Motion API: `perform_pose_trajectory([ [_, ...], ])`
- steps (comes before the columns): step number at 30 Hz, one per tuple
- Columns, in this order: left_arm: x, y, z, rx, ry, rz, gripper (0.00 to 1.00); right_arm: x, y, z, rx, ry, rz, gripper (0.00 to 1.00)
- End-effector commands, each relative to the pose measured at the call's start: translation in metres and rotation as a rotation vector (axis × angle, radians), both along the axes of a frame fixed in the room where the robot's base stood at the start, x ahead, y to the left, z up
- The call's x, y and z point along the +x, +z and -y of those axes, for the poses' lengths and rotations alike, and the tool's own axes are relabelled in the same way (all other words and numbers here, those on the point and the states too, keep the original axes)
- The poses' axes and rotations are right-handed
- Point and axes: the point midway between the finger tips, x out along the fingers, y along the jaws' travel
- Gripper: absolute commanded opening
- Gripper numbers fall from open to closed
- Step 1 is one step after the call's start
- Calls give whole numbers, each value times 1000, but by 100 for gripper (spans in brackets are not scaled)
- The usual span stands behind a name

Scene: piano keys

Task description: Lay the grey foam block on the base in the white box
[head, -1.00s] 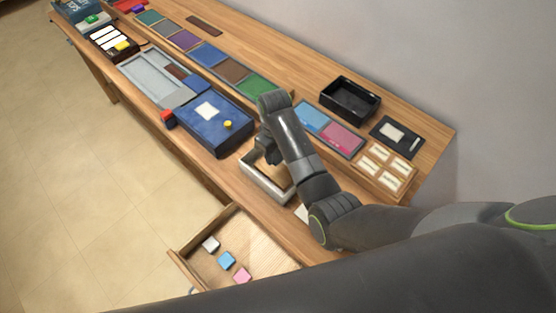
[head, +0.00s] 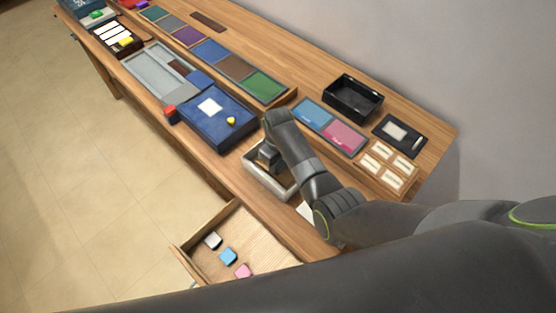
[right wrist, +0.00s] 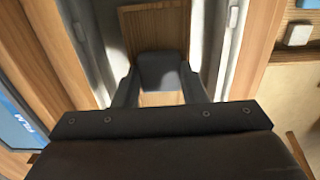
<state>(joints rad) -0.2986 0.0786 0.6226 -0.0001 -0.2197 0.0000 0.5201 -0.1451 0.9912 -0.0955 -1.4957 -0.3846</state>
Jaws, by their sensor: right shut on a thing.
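The white box (head: 262,183) stands open on the table near the front edge, just above the drawer. My right gripper (head: 270,163) reaches down into it. In the right wrist view my right gripper (right wrist: 158,85) is shut on the grey foam block (right wrist: 160,70), whose dark grey face shows between the fingers. The wooden base (right wrist: 150,28) lies in the box under and beyond the block, between the pale box walls (right wrist: 225,45). Whether the block touches the base is hard to tell. In the head view my arm hides the block. My left gripper is not in view.
A blue box (head: 215,120) stands left of the white box. An open drawer (head: 245,237) with small coloured blocks sticks out in front. A black tray (head: 352,98), blue and pink panels (head: 328,126) and a wooden tray (head: 388,166) lie behind and right.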

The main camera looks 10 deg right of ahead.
Motion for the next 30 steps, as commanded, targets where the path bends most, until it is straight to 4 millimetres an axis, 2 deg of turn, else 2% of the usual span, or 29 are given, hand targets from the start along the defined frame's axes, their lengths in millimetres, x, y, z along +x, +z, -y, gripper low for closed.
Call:
perform_pose_trajectory([
  [1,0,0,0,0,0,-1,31,0,-1,0,0,0,0,42],
  [5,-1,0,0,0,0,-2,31,0,0,0,0,0,0,59],
  [17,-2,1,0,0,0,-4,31,0,6,0,0,0,0,60],
  [23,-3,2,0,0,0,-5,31,1,32,0,1,-1,4,60],
  [30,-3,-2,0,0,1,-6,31,2,77,0,1,-1,5,60],
])
